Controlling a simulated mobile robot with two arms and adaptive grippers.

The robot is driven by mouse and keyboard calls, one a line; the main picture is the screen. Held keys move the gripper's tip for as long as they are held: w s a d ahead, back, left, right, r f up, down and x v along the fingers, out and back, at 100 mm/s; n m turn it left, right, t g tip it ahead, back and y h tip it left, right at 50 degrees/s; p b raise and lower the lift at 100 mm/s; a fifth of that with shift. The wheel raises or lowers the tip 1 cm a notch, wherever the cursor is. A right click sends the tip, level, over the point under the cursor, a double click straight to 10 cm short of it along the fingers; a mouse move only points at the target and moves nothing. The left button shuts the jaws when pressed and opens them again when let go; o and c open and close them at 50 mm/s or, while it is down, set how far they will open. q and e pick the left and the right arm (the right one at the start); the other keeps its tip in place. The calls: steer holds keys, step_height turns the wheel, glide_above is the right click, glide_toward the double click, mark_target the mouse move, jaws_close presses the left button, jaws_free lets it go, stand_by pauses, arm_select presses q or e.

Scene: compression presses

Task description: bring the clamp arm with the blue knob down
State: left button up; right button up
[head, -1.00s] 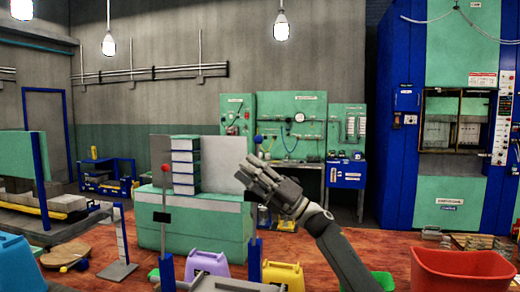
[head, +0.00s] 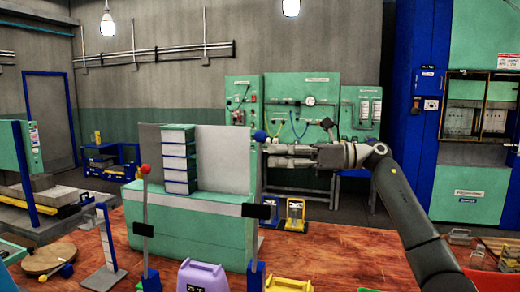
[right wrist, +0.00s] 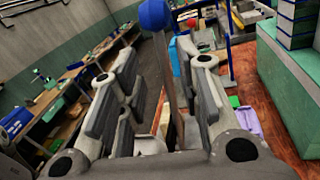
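The blue knob (head: 260,135) tops an upright clamp arm at the right front of the green press block (head: 190,230). Another upright clamp arm with a red knob (head: 146,168) stands at the block's left. My right gripper (head: 268,156) reaches in from the right, its fingertips just below the blue knob. In the right wrist view the blue knob (right wrist: 156,14) and its grey lever (right wrist: 172,75) lie between the two spread fingers (right wrist: 160,85). The fingers look open, with gaps beside the lever. My left gripper is not in view.
A purple container (head: 202,277) sits in front, and a yellow lantern-like item (head: 295,214) stands behind at right. A round wooden board (head: 48,258) lies at left.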

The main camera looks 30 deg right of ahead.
mark_target(260, 168)
steer(key=p+x, duration=0.1)
steer(key=x, duration=0.3)
steer(key=shift+w+a, duration=0.15)
steer(key=shift+w, duration=0.25)
steer(key=shift+f, duration=0.1)
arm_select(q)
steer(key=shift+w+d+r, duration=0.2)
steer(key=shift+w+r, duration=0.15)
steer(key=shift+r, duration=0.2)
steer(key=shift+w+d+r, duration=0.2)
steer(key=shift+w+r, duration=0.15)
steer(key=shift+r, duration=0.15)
arm_select(e)
jaws_close()
